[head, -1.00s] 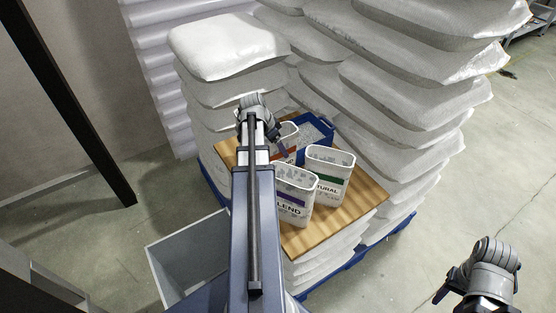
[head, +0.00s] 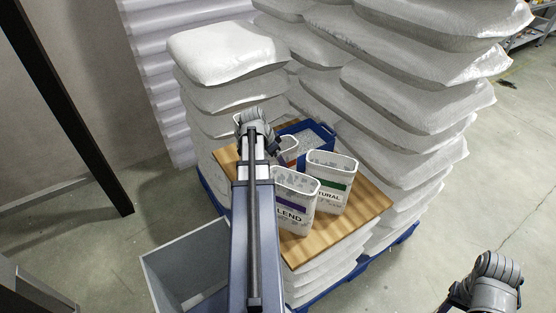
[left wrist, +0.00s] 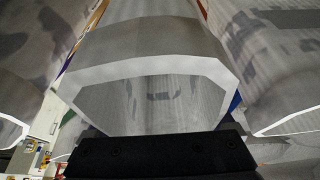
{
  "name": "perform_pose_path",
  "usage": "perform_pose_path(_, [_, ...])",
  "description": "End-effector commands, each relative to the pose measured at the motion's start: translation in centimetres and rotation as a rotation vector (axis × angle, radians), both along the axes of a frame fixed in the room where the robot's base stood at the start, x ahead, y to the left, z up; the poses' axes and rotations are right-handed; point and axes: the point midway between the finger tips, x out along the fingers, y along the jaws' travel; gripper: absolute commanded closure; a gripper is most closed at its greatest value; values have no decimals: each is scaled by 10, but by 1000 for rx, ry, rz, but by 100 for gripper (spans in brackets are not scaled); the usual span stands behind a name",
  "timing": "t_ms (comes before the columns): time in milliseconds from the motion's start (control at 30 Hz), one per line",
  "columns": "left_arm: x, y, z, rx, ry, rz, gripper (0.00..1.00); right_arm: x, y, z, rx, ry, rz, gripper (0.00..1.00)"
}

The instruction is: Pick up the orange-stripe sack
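The orange-stripe sack (head: 289,146) stands on a wooden board (head: 335,226), mostly hidden behind my left arm and the sack in front. Only a strip of white rim and orange stripe shows. My left gripper (head: 250,118) is at the left side of the board, next to this sack; its fingers are not clear. In the left wrist view a pale, open-mouthed sack (left wrist: 150,68) fills the middle, very close above a black gripper part (left wrist: 160,154). Its stripe cannot be read there. My right gripper (head: 492,278) is far off at lower right, over the floor, its opening unclear.
A purple-stripe sack (head: 297,207) and a green-stripe sack (head: 331,186) stand in front and to the right. A blue crate (head: 318,131) is behind. Large white bags (head: 410,95) are stacked behind and right. A grey bin (head: 160,277) is at lower left.

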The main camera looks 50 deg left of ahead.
Motion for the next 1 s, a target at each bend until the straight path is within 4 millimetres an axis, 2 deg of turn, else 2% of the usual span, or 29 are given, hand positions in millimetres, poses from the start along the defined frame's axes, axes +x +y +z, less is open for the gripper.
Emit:
perform_pose_path(33, [0, 0, 0, 0, 0, 0, 8, 0, 0, 0, 0, 0, 0, 50])
perform_pose_path(100, [0, 0, 0, 0, 0, 0, 1, 0, 0, 0, 0, 0, 0, 50])
perform_pose_path(133, [0, 0, 0, 0, 0, 0, 0, 0, 0, 0, 0, 0, 0, 50])
perform_pose_path(567, [-1, 0, 8, 0, 0, 0, 0, 0, 0, 8, 0, 0, 0, 50])
perform_pose_path(767, [-9, 1, 28, -1, 0, 2, 0, 0, 0, 28, 0, 0, 0, 50])
perform_pose_path(1000, [-22, 1, 63, 0, 0, 1, 0, 0, 0, 63, 0, 0, 0, 50])
